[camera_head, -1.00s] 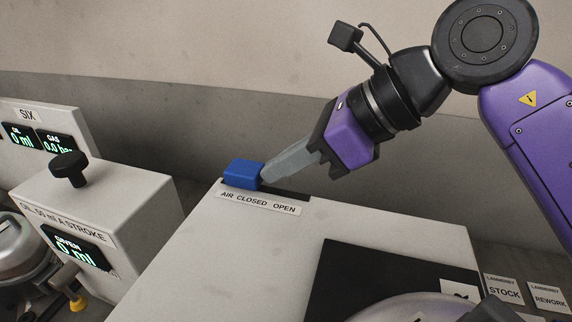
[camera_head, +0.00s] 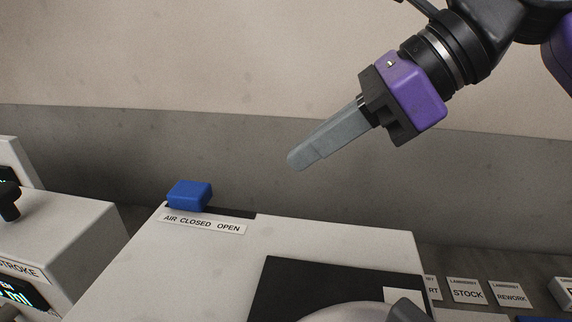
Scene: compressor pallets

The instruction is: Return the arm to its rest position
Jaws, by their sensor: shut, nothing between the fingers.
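My gripper (camera_head: 297,161) is shut and empty, its grey fingers together and pointing down to the left. It hangs in the air above the white cabinet, right of and above the blue slider knob (camera_head: 189,195), clear of it. The purple and black gripper body (camera_head: 405,97) and wrist reach up to the top right, where the rest of my arm leaves the picture. The blue knob sits at the left, CLOSED side of its dark slot, behind the label (camera_head: 203,223) reading AIR CLOSED OPEN.
The white cabinet top (camera_head: 150,275) carries a black plate (camera_head: 275,275) with a rounded grey part. A white unit with a black knob (camera_head: 9,203) stands at the left. Signs STOCK (camera_head: 467,292) and REWORK (camera_head: 510,295) are at the right. A wall (camera_head: 240,140) stands behind; the air before it is open.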

